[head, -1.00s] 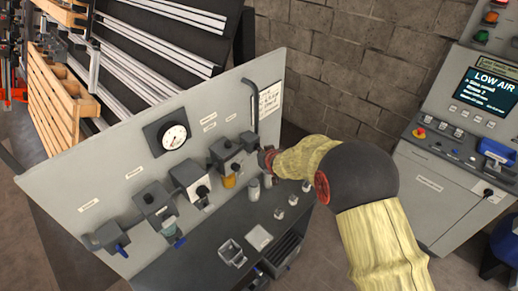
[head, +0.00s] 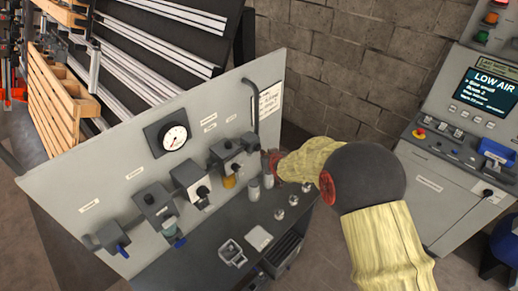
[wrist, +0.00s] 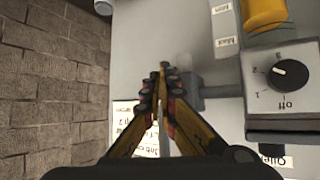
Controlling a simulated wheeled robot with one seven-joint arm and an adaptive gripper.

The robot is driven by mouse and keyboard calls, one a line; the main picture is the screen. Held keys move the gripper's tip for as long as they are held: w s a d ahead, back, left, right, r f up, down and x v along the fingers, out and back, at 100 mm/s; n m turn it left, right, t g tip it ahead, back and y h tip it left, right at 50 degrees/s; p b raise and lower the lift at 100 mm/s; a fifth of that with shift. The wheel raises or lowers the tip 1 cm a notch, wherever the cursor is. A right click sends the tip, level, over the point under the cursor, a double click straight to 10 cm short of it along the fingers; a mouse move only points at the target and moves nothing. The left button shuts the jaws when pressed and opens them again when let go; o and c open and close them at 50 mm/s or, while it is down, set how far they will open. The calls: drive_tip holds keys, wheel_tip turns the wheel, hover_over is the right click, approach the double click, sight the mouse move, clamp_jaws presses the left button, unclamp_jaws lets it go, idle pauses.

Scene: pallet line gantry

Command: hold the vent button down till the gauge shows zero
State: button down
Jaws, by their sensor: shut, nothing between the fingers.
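The round white gauge (head: 174,137) is on the upright grey panel (head: 110,175) in the head view. Its needle seems to point to the lower left, but its reading is too small to make out. My gripper (wrist: 163,68) is shut and empty, with its fingertips together in front of the grey panel in the wrist view. In the head view my gripper (head: 270,160) is at the panel's right end, partly hidden by my arm. I cannot pick out the vent button; contact with it cannot be told.
A black rotary knob (wrist: 287,74) marked off to 3 sits right of my fingers, with a yellow part (wrist: 264,14) above it. Valve units line the panel. A dark bench (head: 205,235) holds small items. A console (head: 490,90) reads LOW AIR.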

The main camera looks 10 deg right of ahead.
drive_tip(key=shift+s, duration=0.1)
drive_tip(key=s+d, duration=0.1)
drive_tip(key=s, duration=0.1)
drive_tip(key=s+d+p, duration=0.1)
drive_tip(key=s+d, duration=0.1)
idle(0.7)
idle(0.3)
